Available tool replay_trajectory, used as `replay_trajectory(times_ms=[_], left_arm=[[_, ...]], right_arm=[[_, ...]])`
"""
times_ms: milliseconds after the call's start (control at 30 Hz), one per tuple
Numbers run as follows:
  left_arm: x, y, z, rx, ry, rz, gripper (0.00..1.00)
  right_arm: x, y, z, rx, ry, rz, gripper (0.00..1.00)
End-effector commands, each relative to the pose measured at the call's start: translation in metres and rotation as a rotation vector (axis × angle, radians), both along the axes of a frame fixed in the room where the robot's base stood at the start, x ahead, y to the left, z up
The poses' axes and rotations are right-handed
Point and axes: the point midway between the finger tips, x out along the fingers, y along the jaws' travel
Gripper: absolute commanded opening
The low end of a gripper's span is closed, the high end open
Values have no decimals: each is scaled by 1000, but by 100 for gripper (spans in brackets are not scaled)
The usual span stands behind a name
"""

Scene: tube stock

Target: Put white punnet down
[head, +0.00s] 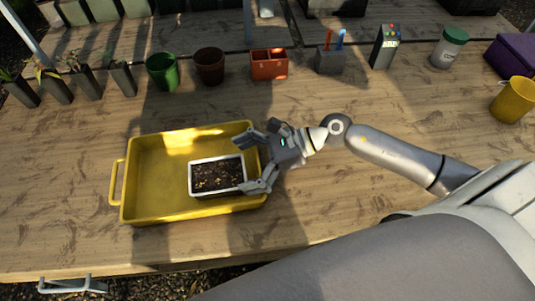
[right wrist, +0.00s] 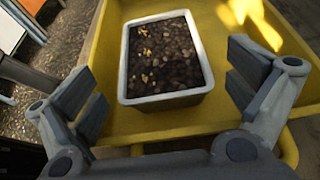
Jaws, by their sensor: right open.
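The white punnet (head: 216,192) is full of dark soil with pale bits on top. It sits upright inside the yellow tray (head: 150,180), in the tray's right part. My right gripper (head: 248,164) is open at the tray's right end, its fingers spread on either side of the punnet's near end. In the right wrist view the punnet (right wrist: 166,98) lies between and beyond the open fingers (right wrist: 165,90), with a gap on both sides. My left gripper is not in view.
Behind the tray stand a green pot (head: 162,72), a brown pot (head: 209,67), an orange divided box (head: 268,65) and a grey holder (head: 330,60). A yellow pot (head: 513,100) is at the far right. The tray's left half and the table left of it are clear.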

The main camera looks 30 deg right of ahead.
Motion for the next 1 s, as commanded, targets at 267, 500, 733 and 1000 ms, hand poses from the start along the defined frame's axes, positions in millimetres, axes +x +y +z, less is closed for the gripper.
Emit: replay_trajectory(times_ms=[267, 500, 733, 1000], left_arm=[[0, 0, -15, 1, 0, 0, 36], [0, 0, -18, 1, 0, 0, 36], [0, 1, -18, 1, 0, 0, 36], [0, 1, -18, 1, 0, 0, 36]], right_arm=[[-14, -46, 17, -3, 1, 1, 100], [-18, -63, 27, 0, -1, 2, 100], [-19, -66, 30, 2, -2, 3, 100], [-19, -66, 30, 2, -2, 2, 100]])
